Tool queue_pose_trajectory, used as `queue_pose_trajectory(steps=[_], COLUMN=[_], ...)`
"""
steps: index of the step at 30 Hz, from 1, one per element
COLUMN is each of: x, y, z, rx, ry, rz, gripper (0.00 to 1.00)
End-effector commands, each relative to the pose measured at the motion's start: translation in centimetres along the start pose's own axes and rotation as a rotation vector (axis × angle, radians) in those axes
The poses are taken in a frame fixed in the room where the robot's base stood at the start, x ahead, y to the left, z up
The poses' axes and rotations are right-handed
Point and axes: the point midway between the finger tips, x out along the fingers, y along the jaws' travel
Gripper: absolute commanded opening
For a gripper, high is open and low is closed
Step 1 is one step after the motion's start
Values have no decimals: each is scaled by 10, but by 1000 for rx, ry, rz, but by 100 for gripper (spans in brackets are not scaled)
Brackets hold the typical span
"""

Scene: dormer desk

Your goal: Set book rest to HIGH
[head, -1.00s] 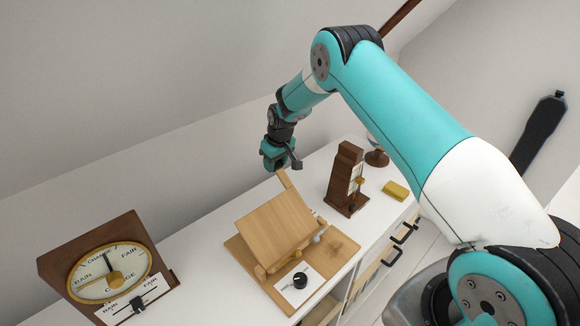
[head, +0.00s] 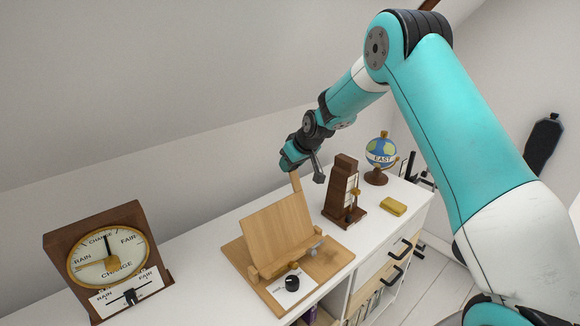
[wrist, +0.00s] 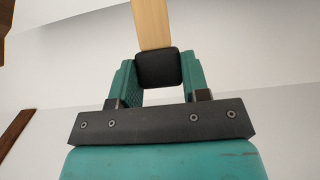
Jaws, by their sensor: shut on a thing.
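The panel leans back at a steep angle. The support behind the panel is hidden.
A barometer-like dial (head: 108,258) stands to the left. A dark wooden metronome-like stand (head: 342,190), a yellow block (head: 393,206) and a small globe (head: 381,153) are to the right. The sloping wall is close behind my gripper.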

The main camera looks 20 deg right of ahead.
Motion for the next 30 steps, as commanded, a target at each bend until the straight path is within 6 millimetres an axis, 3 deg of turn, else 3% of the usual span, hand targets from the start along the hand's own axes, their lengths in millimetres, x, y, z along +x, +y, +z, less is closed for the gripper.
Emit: queue_pose_trajectory(steps=[9,10,12,13,23,26,30], x=[-1,-1,-1,-1,-3,-13,-42], y=[0,0,0,0,-2,-1,0], z=[6,6,5,5,2,2,2], rx=[1,1,1,1,-2,-2,-2], ry=[-16,-16,-14,-13,-7,-5,-2], rz=[-8,-7,-6,-6,-5,-4,-3], gripper=[0,49,65,68,68,68,68])
